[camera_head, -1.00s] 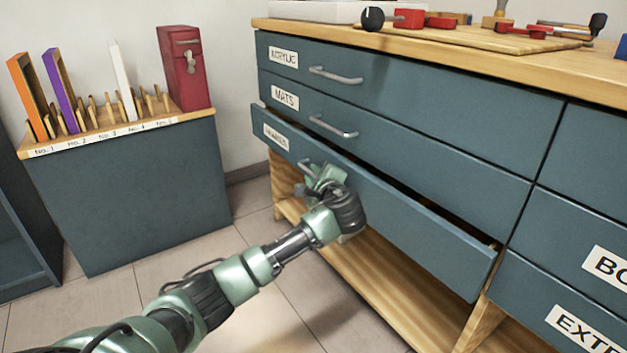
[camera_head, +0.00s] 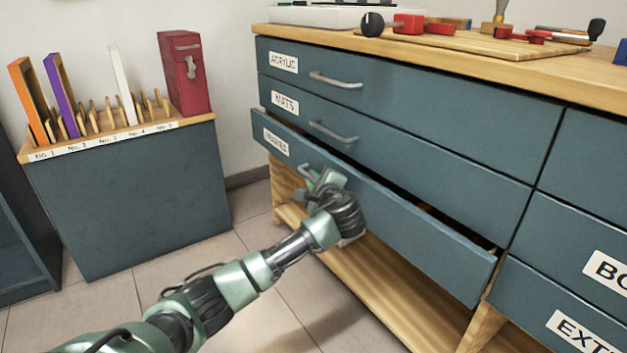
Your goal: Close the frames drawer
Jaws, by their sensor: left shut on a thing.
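The frames drawer (camera_head: 420,240) is the third drawer down in the left column of the blue-grey cabinet. It stands partly open, with a dark gap along its top edge that is widest at the right. Its label (camera_head: 276,141) is small and hard to read. My left gripper (camera_head: 314,180) is at the drawer's front, shut on the drawer's handle (camera_head: 305,169). My wrist hides most of the handle and the fingertips. My right gripper is not in view.
The acrylic drawer (camera_head: 430,105) and mats drawer (camera_head: 420,150) above are shut. Tools and a board (camera_head: 470,38) lie on the wooden top. A low cabinet (camera_head: 130,200) with slotted panels and a red box (camera_head: 184,75) stands at left. Tiled floor lies between.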

